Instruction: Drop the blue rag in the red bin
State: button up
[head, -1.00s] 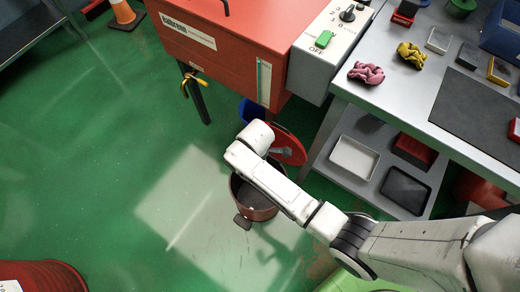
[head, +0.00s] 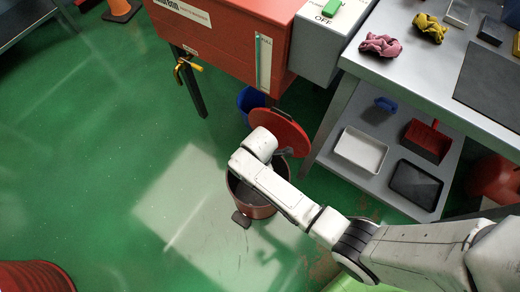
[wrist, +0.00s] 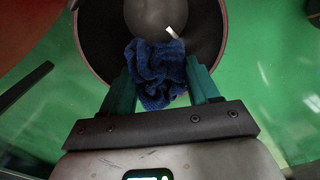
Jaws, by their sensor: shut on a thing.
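The red bin (head: 258,211) stands on the green floor with its round red lid (head: 291,129) tipped open at the back. Its dark interior and reddish rim (wrist: 82,52) show in the wrist view. My gripper (wrist: 160,88) is shut on the blue rag (wrist: 154,70), a crumpled dark blue cloth between its teal fingers. In the wrist view the rag overlaps the bin's opening; how high it hangs above the rim is hard to tell. In the head view my arm covers part of the bin, and the rag is hidden.
A blue container (head: 250,102) stands behind the bin, near the red cabinet (head: 230,40). To the right is the metal cart (head: 410,75) with a pink rag (head: 380,45) and a yellow rag (head: 430,27) on top. Its lower shelf holds trays. The floor at left is largely clear.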

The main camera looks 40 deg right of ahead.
jog(key=shift+f+b, duration=2.6)
jog(key=shift+f, duration=0.15)
jog(key=o, duration=1.1)
notch_tip(320, 180, up, 11)
jog(key=p, duration=0.4)
jog(key=shift+f, duration=0.1)
